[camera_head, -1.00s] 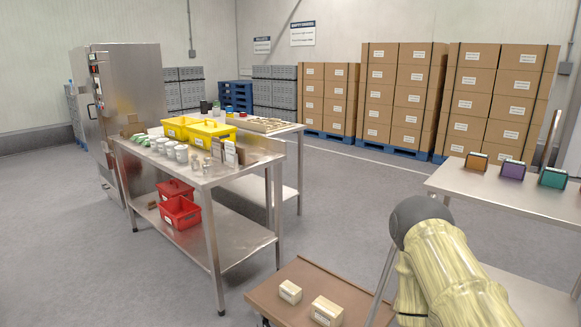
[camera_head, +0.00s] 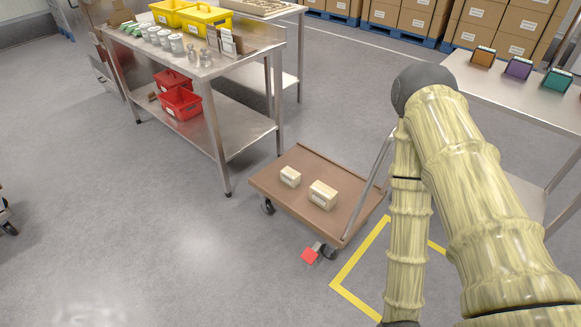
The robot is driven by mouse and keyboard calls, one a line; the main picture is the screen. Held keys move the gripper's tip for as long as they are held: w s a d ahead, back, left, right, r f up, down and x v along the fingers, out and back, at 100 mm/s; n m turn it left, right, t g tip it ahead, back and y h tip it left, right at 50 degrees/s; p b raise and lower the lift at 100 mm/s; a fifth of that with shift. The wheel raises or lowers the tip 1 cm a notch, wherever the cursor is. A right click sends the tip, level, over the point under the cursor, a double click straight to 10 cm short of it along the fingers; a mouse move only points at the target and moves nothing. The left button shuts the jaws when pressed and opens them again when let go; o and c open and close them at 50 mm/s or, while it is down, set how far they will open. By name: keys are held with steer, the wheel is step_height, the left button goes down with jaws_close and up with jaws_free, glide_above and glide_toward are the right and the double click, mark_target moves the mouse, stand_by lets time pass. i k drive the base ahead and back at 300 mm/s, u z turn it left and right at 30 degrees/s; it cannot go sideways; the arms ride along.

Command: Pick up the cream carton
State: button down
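Two cream-coloured cartons with white labels lie on the brown deck of a low cart (camera_head: 262,184) in the middle of the view. The smaller carton (camera_head: 290,177) is at the left, and the larger carton (camera_head: 322,195) is to its right and a little nearer. They are apart from each other. I cannot tell which of them the task names. My arm, in a pale yellow cover, hangs at the right of the cart, and my gripper is below the bottom edge of the picture.
A steel table (camera_head: 222,69) with yellow bins (camera_head: 205,20) stands behind the cart at left. Red bins (camera_head: 180,103) sit on its lower shelf. Another steel table (camera_head: 510,92) is at right. A red object (camera_head: 310,256) is by the cart's wheel. The floor at left is mostly clear.

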mark_target(289, 176)
steer(key=u, duration=0.3)
steer(key=i, duration=1.9)
steer(key=z, duration=0.55)
